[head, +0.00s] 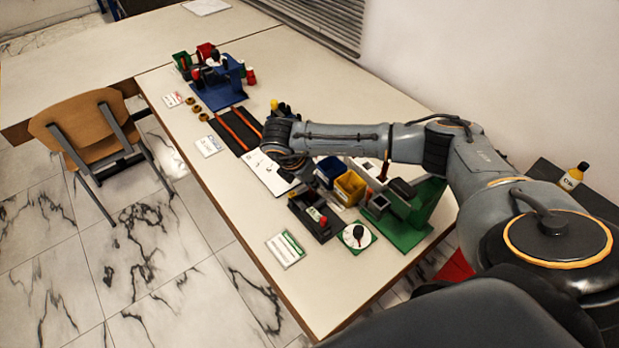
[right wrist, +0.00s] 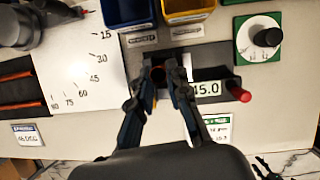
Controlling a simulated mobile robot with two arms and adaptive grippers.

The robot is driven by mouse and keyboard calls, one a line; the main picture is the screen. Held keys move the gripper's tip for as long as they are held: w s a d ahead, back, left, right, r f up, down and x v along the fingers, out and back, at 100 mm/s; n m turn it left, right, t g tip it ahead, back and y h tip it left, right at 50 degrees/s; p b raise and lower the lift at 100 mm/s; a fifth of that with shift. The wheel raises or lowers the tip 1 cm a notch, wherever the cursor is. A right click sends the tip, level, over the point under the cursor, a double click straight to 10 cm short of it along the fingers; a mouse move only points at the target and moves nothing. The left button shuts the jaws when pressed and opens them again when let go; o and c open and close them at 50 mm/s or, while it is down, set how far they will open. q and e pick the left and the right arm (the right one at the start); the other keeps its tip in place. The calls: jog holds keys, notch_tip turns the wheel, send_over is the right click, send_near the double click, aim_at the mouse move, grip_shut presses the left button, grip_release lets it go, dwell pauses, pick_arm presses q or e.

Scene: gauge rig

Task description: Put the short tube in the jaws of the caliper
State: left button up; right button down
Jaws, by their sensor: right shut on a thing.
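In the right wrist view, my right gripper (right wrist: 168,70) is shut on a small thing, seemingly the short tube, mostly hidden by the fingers. In the head view this block (head: 298,207) stands near the table's front edge, and my right gripper (head: 292,172) is partly hidden at the end of my arm. My left gripper is out of view.
A blue bin (head: 328,170) and a yellow bin (head: 350,187) stand behind the block. A dial on a green plate (head: 357,236) is beside it, with a green stand (head: 425,215) further right. A white scale sheet (head: 262,172) lies left. The table's front right corner is clear.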

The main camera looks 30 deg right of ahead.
jog(key=c, duration=1.7)
grip_release()
jog(key=shift+f, duration=0.1)
jog(key=shift+c, duration=0.2)
jog(key=o, duration=0.4)
jog(key=shift+o, duration=0.2)
jog(key=w+b+v, duration=0.1)
jog(key=b+v, duration=0.2)
jog(key=v, duration=0.9)
jog(key=shift+s, duration=0.45)
